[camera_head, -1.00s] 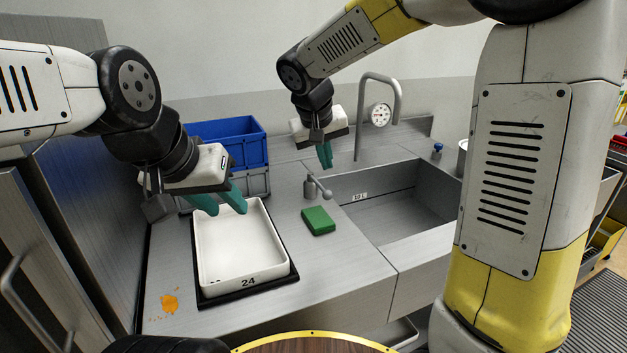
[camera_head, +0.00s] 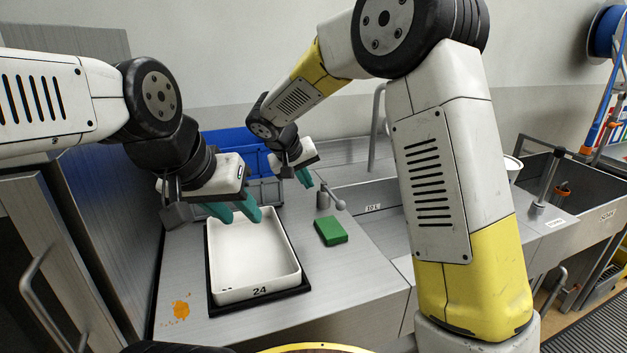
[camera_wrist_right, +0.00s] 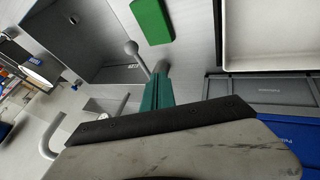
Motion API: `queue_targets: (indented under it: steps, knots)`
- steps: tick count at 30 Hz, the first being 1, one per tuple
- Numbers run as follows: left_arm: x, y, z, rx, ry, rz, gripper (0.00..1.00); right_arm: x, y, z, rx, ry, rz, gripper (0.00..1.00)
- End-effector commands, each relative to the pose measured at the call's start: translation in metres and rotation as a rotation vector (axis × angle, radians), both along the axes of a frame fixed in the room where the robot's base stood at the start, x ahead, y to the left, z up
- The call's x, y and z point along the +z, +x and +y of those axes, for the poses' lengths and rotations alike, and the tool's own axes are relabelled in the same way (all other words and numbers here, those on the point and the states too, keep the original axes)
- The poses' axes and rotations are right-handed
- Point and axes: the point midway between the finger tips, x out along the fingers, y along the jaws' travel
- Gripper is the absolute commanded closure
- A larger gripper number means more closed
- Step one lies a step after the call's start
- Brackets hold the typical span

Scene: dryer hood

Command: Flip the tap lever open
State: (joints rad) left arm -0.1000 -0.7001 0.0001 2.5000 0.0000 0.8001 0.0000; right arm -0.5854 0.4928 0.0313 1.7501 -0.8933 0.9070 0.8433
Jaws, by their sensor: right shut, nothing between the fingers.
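The tap lever (camera_head: 334,199) is a small grey metal arm on a short post. It sticks out toward the sink's near left corner. It also shows in the right wrist view (camera_wrist_right: 137,58), ending in a rounded knob. My right gripper (camera_head: 307,184) is shut and empty, just behind and left of the lever post. In the right wrist view its teal fingers (camera_wrist_right: 161,76) overlap the post, and I cannot tell whether they touch it. My left gripper (camera_head: 233,216) is open and empty above the white tray (camera_head: 292,262).
A green sponge (camera_head: 331,231) lies on the counter in front of the lever. The sink basin (camera_head: 378,209) is to the right, partly hidden by my right arm, with a curved spout (camera_head: 375,125) behind. Blue and grey crates (camera_head: 240,150) stand at the back left.

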Motion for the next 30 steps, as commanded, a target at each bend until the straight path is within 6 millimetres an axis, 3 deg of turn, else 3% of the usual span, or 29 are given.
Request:
queue_targets:
  steps: [11,18,30]
  knots:
    - [0.0,0.0,0.0,0.0,0.0,0.0,0.64,-0.066,0.039,-0.024,-0.002,-0.001,0.002,1.0]
    - [0.0,0.0,0.0,0.0,0.0,0.0,0.64,-0.069,0.049,-0.051,-0.002,0.001,0.0,1.0]
    - [0.0,0.0,0.0,0.0,0.0,0.0,0.64,-0.07,0.051,-0.056,0.0,0.0,0.0,1.0]
